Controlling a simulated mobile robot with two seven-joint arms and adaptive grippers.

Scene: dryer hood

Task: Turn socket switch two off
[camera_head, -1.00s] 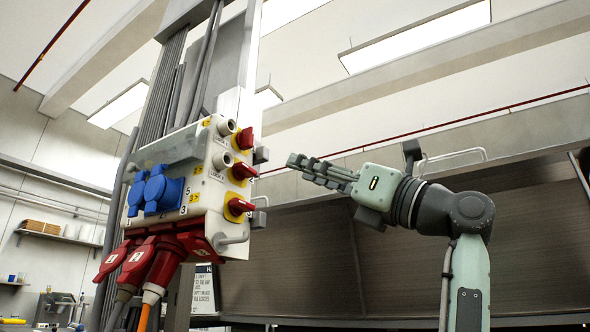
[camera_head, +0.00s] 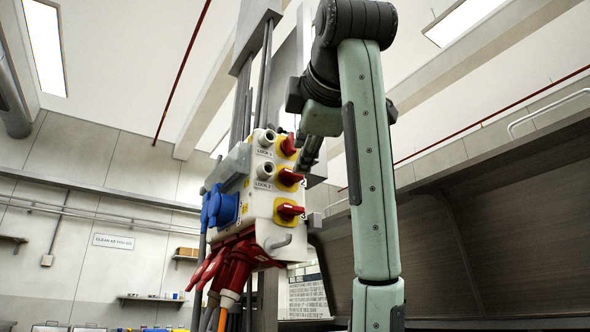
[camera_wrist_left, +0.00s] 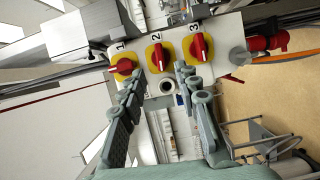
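Socket switch two (camera_head: 290,177) is the middle red knob on a yellow plate, on the side of the white socket box (camera_head: 262,238). In the left wrist view, switch two (camera_wrist_left: 158,58) is marked 2, and its handle lies along the picture's vertical. My left gripper (camera_head: 309,152) is close to the switch side of the box, partly hidden by my own arm in the head view. In the left wrist view, the left gripper (camera_wrist_left: 158,79) has its fingers spread with nothing between them. Switch two is just beyond the fingertips, and contact is not visible. My right gripper is out of view.
Switch one (camera_wrist_left: 124,66), its handle turned more sideways, and switch three (camera_wrist_left: 199,47) flank switch two. Blue sockets (camera_head: 219,207) and red plugs (camera_head: 238,262) with cables are on the box. A dark hood (camera_head: 500,240) stands at right.

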